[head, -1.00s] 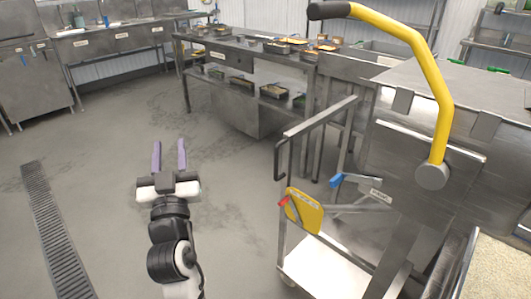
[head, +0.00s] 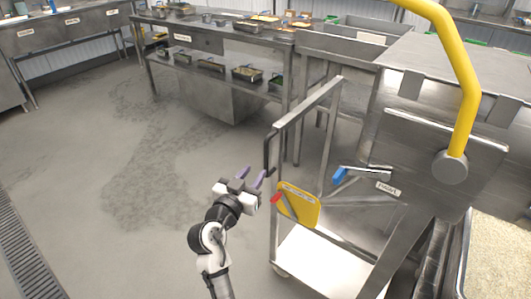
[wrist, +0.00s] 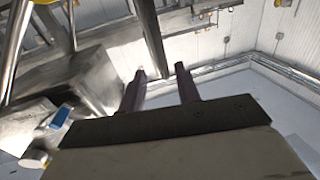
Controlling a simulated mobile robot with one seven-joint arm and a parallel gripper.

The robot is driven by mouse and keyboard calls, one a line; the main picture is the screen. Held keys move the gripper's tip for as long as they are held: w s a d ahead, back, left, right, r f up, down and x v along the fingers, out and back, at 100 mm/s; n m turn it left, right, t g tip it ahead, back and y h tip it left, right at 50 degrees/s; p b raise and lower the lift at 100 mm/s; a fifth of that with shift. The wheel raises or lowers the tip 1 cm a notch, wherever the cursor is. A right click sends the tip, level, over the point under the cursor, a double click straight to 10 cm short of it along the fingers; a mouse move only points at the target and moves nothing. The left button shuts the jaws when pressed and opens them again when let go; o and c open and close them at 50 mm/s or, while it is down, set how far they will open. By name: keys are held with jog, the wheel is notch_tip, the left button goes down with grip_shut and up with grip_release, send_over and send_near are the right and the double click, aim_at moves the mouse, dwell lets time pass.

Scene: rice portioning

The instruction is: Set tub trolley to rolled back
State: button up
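The tub trolley (head: 309,106) appears to be the steel frame right of centre in the head view, with a pale lower shelf (head: 325,262). A dark upright grip (head: 268,150) is on its left side. A yellow plate (head: 299,205) and a red tab hang on the frame. My gripper (head: 255,175) is just left of the frame, close to the dark grip. Its two purple fingers are apart with nothing between them; they also show in the wrist view (wrist: 160,72). I cannot tell whether a finger touches the grip.
A steel machine with a yellow bar handle (head: 466,85) and a blue-handled lever (head: 345,172) stands right of the trolley. A bin of rice-like grain (head: 495,245) is at the right edge. A steel table (head: 185,40) with food pans stands behind. The floor on the left is clear.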

aim_at(265, 157)
jog(key=p+x, duration=0.1)
jog(key=x, duration=0.8)
jog(key=shift+w+p, duration=0.15)
jog(key=shift+p, duration=0.2)
grip_shut()
jog(key=shift+f, duration=0.1)
